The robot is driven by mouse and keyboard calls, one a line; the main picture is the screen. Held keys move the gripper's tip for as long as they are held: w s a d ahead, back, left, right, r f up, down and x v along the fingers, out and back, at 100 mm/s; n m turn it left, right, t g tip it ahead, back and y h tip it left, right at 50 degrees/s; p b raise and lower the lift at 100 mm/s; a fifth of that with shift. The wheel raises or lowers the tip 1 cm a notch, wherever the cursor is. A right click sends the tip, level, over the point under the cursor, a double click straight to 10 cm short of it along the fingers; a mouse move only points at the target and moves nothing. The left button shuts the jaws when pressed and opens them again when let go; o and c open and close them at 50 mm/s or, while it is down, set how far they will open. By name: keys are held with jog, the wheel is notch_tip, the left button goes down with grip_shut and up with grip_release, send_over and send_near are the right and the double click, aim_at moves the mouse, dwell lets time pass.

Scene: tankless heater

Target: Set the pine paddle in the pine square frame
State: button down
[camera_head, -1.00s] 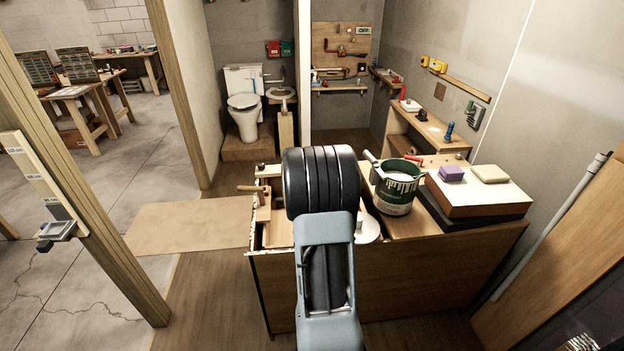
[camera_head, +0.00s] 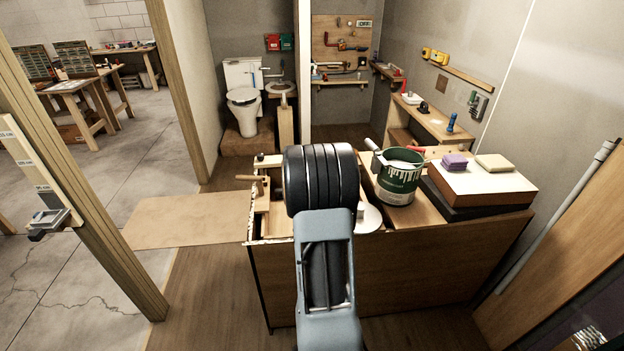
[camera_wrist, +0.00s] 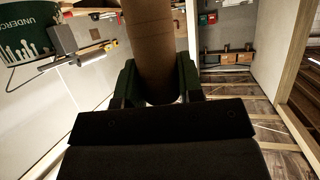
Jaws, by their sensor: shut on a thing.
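In the wrist view my gripper (camera_wrist: 158,85) has its green fingers closed on the two sides of a brown round shaft (camera_wrist: 152,40). The shaft runs up out of the top of the picture, so I cannot tell its full shape or whether it is the pine paddle. In the head view my arm hides the gripper and what it holds. Light wooden framing (camera_head: 270,210) shows on the left end of the bench, with a wooden handle (camera_head: 247,179) sticking out to the left. I cannot make out for sure which piece is the pine square frame.
A green paint pot (camera_head: 398,182) stands on the bench right of my arm. Beyond it a purple sponge (camera_head: 454,161) and a beige block (camera_head: 493,162) lie on a white-topped box (camera_head: 485,183). A white round thing (camera_head: 369,218) is partly hidden by my arm. A wooden post (camera_head: 110,230) stands left.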

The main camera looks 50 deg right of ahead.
jog(key=shift+f+b, duration=0.45)
jog(key=c, duration=0.7)
grip_release()
jog(key=shift+a, duration=0.1)
jog(key=shift+v, duration=6.85)
jog(key=shift+r, duration=0.1)
